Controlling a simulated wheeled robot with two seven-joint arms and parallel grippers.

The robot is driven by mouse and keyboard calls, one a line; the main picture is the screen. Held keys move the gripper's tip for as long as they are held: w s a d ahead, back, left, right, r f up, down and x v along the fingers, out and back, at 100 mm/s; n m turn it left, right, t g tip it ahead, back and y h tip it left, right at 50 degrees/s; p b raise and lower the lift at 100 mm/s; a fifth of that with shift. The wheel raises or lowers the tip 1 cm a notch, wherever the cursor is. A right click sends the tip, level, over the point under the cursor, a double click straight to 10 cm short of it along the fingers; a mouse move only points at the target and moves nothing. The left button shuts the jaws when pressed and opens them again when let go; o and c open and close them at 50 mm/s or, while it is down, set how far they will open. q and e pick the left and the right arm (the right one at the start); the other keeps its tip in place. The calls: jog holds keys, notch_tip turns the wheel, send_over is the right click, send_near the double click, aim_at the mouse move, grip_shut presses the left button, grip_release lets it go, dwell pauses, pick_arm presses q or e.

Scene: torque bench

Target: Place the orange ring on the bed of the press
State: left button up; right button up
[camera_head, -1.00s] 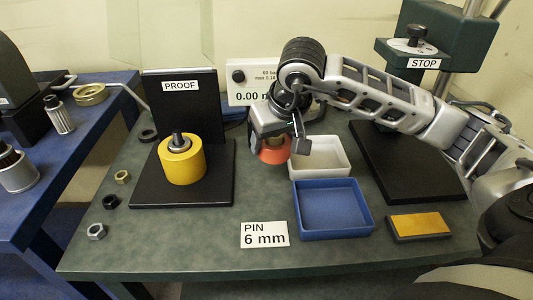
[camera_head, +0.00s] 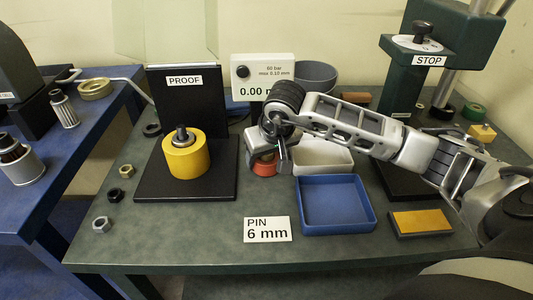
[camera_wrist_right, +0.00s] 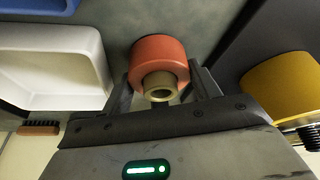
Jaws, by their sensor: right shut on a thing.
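The orange ring (camera_head: 264,169) is low over the bench between the proof stand and the white tray. It also shows in the right wrist view (camera_wrist_right: 158,50), with a pale collar (camera_wrist_right: 160,86) at its near end. My right gripper (camera_head: 264,159) is shut on it, with a finger at each side. I cannot tell whether the ring touches the bench. The press (camera_head: 408,85) is the dark green machine with the STOP label at the right. Its black bed (camera_head: 402,182) is partly hidden behind my right arm. My left gripper is not in view.
The proof stand (camera_head: 148,190) holds a yellow cylinder (camera_head: 186,158) left of the gripper. A white tray (camera_head: 325,157) and a blue tray (camera_head: 337,230) lie to its right. A yellow-topped block (camera_head: 421,223) lies at the front right. Several nuts line the left edge.

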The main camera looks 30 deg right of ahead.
jog(key=o, duration=1.2)
jog(key=shift+f, duration=0.15)
jog(key=shift+o, duration=1.3)
